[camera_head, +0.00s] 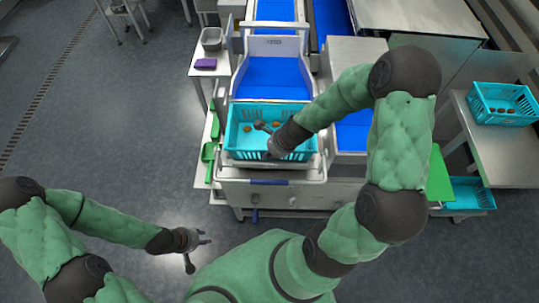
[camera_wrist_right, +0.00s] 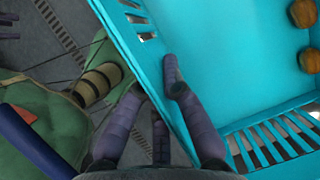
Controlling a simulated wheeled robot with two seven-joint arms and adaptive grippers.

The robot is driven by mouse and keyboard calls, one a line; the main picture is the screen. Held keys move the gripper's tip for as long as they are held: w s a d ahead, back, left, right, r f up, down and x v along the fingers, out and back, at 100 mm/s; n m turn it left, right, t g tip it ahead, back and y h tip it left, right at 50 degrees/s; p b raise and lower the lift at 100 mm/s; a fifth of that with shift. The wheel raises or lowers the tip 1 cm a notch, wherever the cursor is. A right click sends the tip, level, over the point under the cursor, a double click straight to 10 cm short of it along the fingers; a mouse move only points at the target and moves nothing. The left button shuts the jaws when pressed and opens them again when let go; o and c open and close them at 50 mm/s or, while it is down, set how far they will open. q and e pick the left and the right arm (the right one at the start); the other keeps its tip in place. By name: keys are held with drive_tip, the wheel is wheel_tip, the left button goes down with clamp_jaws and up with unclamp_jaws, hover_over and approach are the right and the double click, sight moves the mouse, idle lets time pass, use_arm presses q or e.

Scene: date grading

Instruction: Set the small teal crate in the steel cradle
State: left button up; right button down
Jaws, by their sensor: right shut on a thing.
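The small teal crate (camera_head: 233,136) is at the near end of the blue belt in the head view, with several brown dates in it. My right gripper (camera_head: 264,140) is shut on its near wall. In the right wrist view one finger lies inside the teal wall (camera_wrist_right: 125,50) and the others outside it. The steel cradle (camera_head: 228,172) shows as a metal frame and rails around and below the crate. I cannot tell whether the crate rests on it or hangs just above. My left gripper (camera_head: 192,245) is open and empty over the floor.
A second teal crate (camera_head: 506,121) with dates stands on a steel table at right, and another (camera_head: 473,196) is lower down. A green board (camera_head: 439,175) is beside my right arm. A green scoop (camera_head: 208,152) hangs at the left side.

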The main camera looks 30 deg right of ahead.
drive_tip(key=shift+r, duration=0.1)
drive_tip(key=c, duration=1.4)
unclamp_jaws()
drive_tip(key=shift+d+r, duration=0.1)
drive_tip(key=shift+r, duration=0.1)
drive_tip(key=shift+p+v, duration=2.6)
drive_tip(key=shift+v, duration=3.15)
drive_tip(key=shift+s, duration=0.1)
